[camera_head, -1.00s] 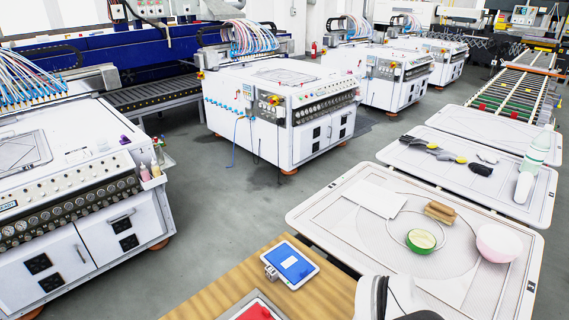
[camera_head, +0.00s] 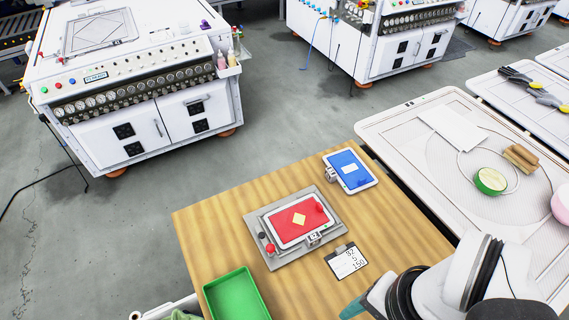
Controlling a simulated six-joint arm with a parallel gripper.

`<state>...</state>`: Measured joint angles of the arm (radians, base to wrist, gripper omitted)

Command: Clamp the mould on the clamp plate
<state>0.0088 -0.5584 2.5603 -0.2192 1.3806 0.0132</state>
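A red mould (camera_head: 284,214) with a white rim and a yellow diamond lies on a grey clamp plate (camera_head: 330,192) on the wooden table. A small label tag sits at its front edge. A red knob (camera_head: 270,249) and a dark knob stand at the plate's left side. I cannot tell whether the mould is clamped. A blue mould (camera_head: 344,163) with a white rim and a pale rectangle lies apart on the table, behind and right of the plate, with a metal tag at its left.
A card (camera_head: 346,260) with numbers lies in front of the plate. A green tray (camera_head: 212,290) is at the table's front left. A white platen (camera_head: 384,128) with a green bowl (camera_head: 490,181) and papers is to the right. White machines stand behind across the floor.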

